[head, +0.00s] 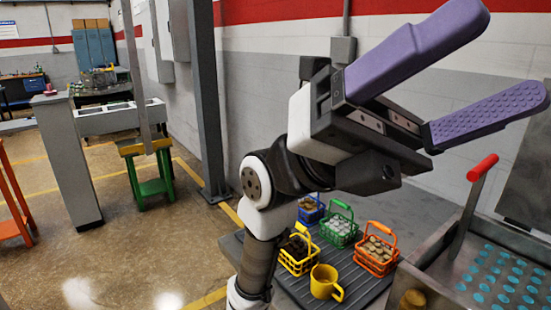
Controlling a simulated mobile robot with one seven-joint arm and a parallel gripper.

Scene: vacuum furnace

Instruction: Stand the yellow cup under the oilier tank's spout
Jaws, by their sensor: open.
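The yellow cup (323,283) stands upright on a dark ribbed mat (295,288) at the bottom centre, its handle toward the lower right. My gripper (490,60) is raised in the upper right, its two purple fingers spread wide apart and empty, pointing right. It is well above and to the right of the cup, touching nothing. I cannot make out the oilier tank or its spout in this view.
Yellow (299,260), blue (311,213), green (340,229) and orange (376,256) baskets holding small pieces crowd behind the cup. At right, a metal tray (440,285) with teal spots has a red-handled lever (470,200). Open floor lies left.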

